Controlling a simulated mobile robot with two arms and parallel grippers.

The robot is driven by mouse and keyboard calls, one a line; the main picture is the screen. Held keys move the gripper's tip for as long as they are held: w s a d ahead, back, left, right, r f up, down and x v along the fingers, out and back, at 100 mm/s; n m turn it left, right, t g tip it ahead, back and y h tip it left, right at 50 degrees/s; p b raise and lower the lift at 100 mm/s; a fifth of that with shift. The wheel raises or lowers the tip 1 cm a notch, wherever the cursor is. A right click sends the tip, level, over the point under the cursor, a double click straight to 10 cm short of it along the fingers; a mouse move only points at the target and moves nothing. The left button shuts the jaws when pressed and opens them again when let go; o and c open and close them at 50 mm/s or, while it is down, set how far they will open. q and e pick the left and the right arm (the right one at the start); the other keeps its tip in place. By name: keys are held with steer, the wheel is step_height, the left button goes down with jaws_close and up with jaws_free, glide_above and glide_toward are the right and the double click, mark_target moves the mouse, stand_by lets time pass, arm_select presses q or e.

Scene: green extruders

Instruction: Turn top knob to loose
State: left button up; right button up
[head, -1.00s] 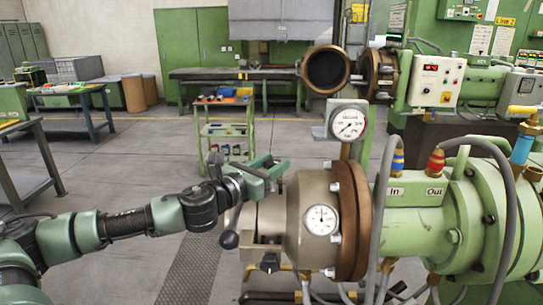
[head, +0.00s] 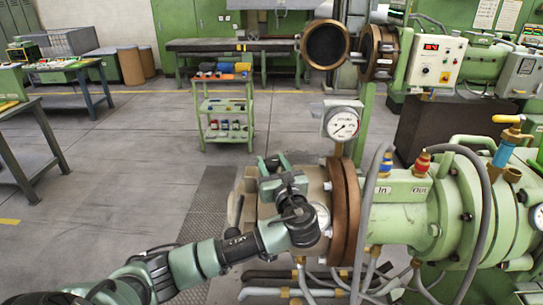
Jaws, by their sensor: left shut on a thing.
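The beige extruder head (head: 328,180) with its brown flange (head: 345,215) stands at the centre of the head view. My left gripper (head: 271,163) is at the upper left of this head, with its arm coming in from the lower left. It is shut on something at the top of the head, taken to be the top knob. The knob itself is hidden behind the fingers and wrist, so its turn position cannot be told. My left wrist also covers part of the round gauge (head: 322,215) on the head's side. My right gripper is not in view.
A pressure gauge (head: 342,124) stands on a post just behind the head. Grey hoses (head: 485,180) and the green barrel (head: 405,215) fill the right. A green tool cart (head: 225,112) stands behind. Open floor (head: 120,180) lies to the left.

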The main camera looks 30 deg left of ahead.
mark_target(271, 160)
arm_select(q)
steer(key=shift+n+g+y+p, duration=0.55)
steer(key=shift+n+g+y, duration=0.5)
steer(key=shift+g, duration=0.35)
steer(key=shift+n+g, duration=0.35)
steer(key=shift+g, duration=0.05)
steer(key=o, duration=1.4)
steer(key=shift+a, duration=0.1)
steer(key=shift+c, duration=0.2)
steer(key=shift+w+a+f, duration=0.15)
steer(key=shift+w, duration=0.05)
steer(key=shift+r, duration=0.45)
step_height(271, 160, up, 19)
steer(key=b, duration=0.4)
steer(key=shift+b, duration=0.35)
